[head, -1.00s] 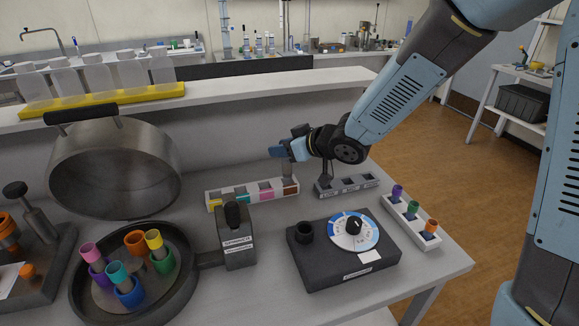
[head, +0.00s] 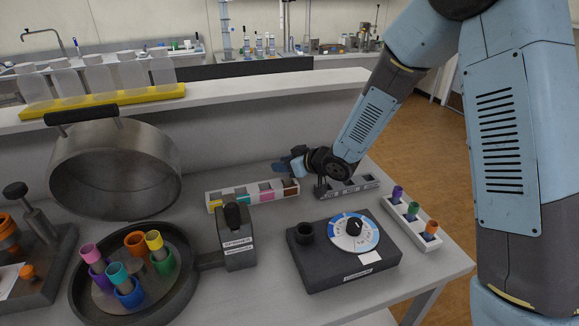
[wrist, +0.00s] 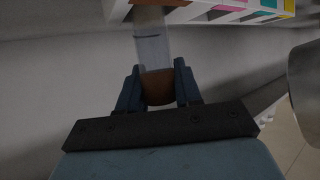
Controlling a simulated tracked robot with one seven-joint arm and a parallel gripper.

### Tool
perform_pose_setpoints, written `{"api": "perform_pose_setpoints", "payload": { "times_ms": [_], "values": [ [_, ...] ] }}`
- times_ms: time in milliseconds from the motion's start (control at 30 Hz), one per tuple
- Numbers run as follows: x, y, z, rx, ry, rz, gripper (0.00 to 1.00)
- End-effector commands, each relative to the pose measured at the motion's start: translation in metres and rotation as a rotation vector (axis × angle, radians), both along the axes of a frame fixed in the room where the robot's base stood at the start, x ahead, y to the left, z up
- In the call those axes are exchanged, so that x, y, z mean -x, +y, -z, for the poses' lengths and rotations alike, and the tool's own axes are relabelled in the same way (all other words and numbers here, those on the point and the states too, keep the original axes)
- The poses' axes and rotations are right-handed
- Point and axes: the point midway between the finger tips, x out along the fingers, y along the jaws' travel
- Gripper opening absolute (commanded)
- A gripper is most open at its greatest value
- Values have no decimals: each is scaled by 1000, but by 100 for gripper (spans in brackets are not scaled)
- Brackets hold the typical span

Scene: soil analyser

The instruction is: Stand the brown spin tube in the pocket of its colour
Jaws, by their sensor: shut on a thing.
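My gripper (wrist: 158,88) is shut on the brown cap (wrist: 157,87) of the spin tube, whose clear body (wrist: 152,45) points away from the fingers. In the head view my gripper (head: 288,166) is low over the right end of the white rack (head: 232,202), at its brown pocket (head: 291,190). The rack also has yellow, cyan and pink pockets. In the wrist view the tube's far end meets the rack's brown end (wrist: 165,14); I cannot tell how deep it sits. In the head view the tube is mostly hidden.
A grey rack (head: 352,187) stands close to the right of the white rack. A dark dial box (head: 345,268) and a spinner (head: 130,290) with several coloured tubes are in front. Another white rack (head: 392,208) holds capped tubes at the right. The back ledge (head: 230,100) runs behind.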

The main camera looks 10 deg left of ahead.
Motion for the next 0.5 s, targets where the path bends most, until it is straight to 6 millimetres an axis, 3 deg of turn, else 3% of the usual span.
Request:
{"api": "perform_pose_setpoints", "payload": {
  "times_ms": [400, 433, 500],
  "values": [
    [0, -1, 8, 0, -1, 2, 0],
    [0, -1, 7, 0, -1, 2, 37],
    [0, -1, 7, 0, -1, 2, 43]
  ]
}}
